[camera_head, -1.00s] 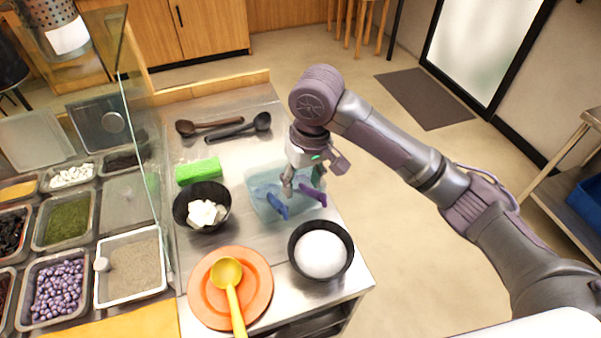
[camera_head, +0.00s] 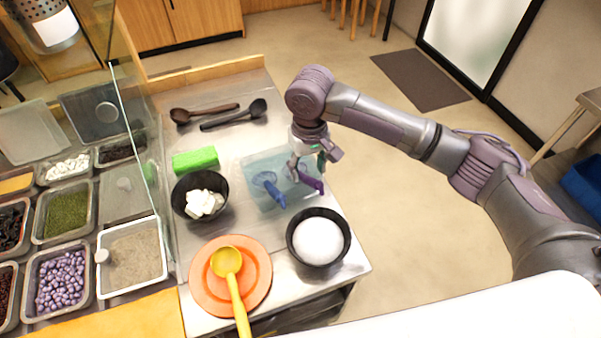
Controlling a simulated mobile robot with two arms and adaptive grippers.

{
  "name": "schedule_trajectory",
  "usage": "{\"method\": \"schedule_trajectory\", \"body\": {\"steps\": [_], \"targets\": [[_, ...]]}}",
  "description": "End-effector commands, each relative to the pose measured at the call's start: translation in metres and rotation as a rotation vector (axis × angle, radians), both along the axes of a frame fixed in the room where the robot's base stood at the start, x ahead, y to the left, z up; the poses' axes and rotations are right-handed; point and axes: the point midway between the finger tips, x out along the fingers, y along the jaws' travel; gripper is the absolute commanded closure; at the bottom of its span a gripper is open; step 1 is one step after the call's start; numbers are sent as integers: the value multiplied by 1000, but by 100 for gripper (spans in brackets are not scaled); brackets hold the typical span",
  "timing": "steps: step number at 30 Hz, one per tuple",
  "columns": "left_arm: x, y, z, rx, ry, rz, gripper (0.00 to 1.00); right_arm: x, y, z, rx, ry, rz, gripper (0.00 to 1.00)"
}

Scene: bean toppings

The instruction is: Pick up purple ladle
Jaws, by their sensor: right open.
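The purple ladle (camera_head: 313,182) rests in a clear bluish container (camera_head: 251,167) on the steel counter, its handle pointing down and right. A blue ladle (camera_head: 272,190) lies to its left in the same container. My right gripper (camera_head: 302,174) is over the right side of the container, at the purple ladle's handle. Its fingers are open, one on each side of the handle as far as I can tell. Part of the purple ladle is hidden by the gripper. My left gripper is not in view.
A black bowl of white powder (camera_head: 348,240) stands just in front. A black bowl of white cubes (camera_head: 178,205), a green block (camera_head: 195,160) and an orange plate (camera_head: 206,298) with a yellow ladle (camera_head: 233,285) are left. Two dark spoons (camera_head: 222,110) lie behind. A glass pane (camera_head: 140,150) stands left.

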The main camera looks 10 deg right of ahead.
Motion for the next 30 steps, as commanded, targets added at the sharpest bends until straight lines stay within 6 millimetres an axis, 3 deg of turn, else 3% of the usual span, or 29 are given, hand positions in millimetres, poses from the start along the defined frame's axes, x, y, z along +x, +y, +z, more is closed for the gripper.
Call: {"method": "schedule_trajectory", "body": {"steps": [4,9,17,26,27,30], "targets": [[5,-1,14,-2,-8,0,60,-1,-5,-20,-3,4,0,46],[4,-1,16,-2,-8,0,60,0,-4,-40,-2,1,0,46],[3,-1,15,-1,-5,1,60,0,-4,-43,-1,-1,1,46],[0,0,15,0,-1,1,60,0,-4,-43,-1,-1,1,96],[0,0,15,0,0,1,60,0,-4,-43,-1,-1,1,100],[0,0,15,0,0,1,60,0,-4,-42,-1,-2,1,100]]}}
